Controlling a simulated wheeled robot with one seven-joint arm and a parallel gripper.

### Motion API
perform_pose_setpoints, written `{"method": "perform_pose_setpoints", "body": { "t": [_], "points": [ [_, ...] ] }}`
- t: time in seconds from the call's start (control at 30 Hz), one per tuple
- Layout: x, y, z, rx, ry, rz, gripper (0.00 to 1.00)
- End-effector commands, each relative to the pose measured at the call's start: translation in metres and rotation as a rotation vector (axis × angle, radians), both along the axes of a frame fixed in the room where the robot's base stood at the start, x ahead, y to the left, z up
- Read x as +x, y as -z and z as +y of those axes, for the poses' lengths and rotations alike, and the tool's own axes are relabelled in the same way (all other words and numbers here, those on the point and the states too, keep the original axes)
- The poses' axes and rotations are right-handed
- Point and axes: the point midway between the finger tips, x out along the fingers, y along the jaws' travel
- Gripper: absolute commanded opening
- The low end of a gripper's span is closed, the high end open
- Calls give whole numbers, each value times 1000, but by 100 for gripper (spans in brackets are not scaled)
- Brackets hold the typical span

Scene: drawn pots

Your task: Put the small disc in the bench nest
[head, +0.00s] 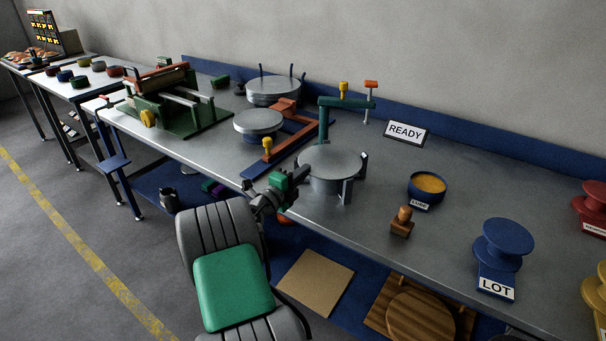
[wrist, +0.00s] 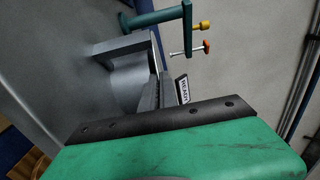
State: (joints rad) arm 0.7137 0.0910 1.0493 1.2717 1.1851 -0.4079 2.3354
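Three round grey discs or round-topped stands show on the bench in the head view; I cannot tell for sure which is the small disc. The smallest-looking one (head: 258,121) lies mid-bench by an orange-brown clamp frame. Another (head: 275,86) is at the back between blue upright posts. The nearest (head: 332,161) sits among dark upright posts, like a nest. My gripper (head: 287,184), with green parts, is just left of this nearest one at the bench's front edge. In the wrist view a grey round body (wrist: 128,72) is ahead, beyond a green and black gripper part. The fingertips' gap is not clear.
A teal clamp (head: 324,118) stands behind the nearest round piece. A READY sign (head: 405,132), a blue bowl (head: 427,187), a wooden stamp (head: 402,222) and a blue LOT spool (head: 502,244) are to the right. A green press (head: 178,103) stands left. The bench's right middle is mostly free.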

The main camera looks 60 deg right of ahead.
Motion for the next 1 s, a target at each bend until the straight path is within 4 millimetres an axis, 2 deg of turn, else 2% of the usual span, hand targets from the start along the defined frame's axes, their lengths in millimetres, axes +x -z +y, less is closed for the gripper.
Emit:
{"method": "perform_pose_setpoints", "body": {
  "t": [0.17,0.47,0.73,0.93,0.97,1.0],
  "points": [
    [0,1,0,-1,0,-1,0],
    [0,1,0,0,0,0,25],
    [0,-1,0,0,0,0,25],
    [0,-22,0,1,-1,2,25],
    [4,-10,11,1,-5,2,25],
    [7,-7,23,1,-7,0,25]
  ]
}}
